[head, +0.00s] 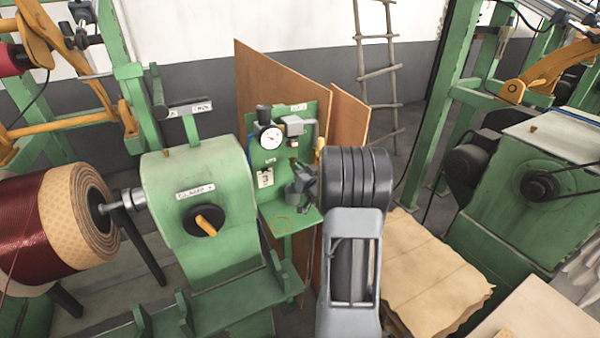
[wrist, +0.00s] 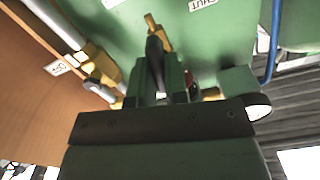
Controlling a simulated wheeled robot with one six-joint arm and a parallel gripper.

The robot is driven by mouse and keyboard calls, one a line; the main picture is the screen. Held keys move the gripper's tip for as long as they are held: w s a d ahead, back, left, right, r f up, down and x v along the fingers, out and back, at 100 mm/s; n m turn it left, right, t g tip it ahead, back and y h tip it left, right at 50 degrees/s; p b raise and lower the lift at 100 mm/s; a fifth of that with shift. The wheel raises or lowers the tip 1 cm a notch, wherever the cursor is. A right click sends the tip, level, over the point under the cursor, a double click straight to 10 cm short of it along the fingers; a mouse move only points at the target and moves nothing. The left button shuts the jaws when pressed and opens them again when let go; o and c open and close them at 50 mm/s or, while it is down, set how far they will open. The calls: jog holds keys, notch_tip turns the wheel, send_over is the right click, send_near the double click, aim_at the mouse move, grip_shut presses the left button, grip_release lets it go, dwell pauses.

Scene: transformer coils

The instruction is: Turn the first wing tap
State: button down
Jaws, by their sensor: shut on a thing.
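A green panel (head: 268,180) carries a round gauge, small fittings and a tag with a 3. My gripper (head: 303,188) is at the lower right of this panel, seen from behind my arm. In the wrist view my gripper (wrist: 160,82) is shut on a dark upright handle (wrist: 155,48), which looks like the wing tap. A brass fitting (wrist: 152,22) shows just beyond the handle. The gripper's fingers hide the lower part of the tap, so I cannot tell how far it is turned. A small red part (wrist: 191,82) shows beside the fingers.
Brass fittings on a grey pipe (wrist: 98,68) are close on the left, by a brown board (wrist: 30,90). A blue hose (wrist: 273,40) hangs on the right. A green winding machine (head: 195,180) with a red coil (head: 35,215) stands left; brown sheets (head: 425,270) lie right.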

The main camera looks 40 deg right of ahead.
jog(key=m, duration=0.3)
jog(key=shift+d+f+m, duration=0.1)
jog(key=shift+m, duration=0.3)
jog(key=m, duration=0.4)
jog(key=shift+m, duration=0.3)
jog(key=m, duration=0.3)
jog(key=shift+d, duration=0.1)
jog(key=shift+f+m+p, duration=0.15)
jog(key=shift+m+p, duration=0.45)
jog(key=shift+m, duration=1.4)
jog(key=c, duration=1.1)
grip_release()
jog(key=shift+c, duration=0.2)
jog(key=shift+s, duration=0.15)
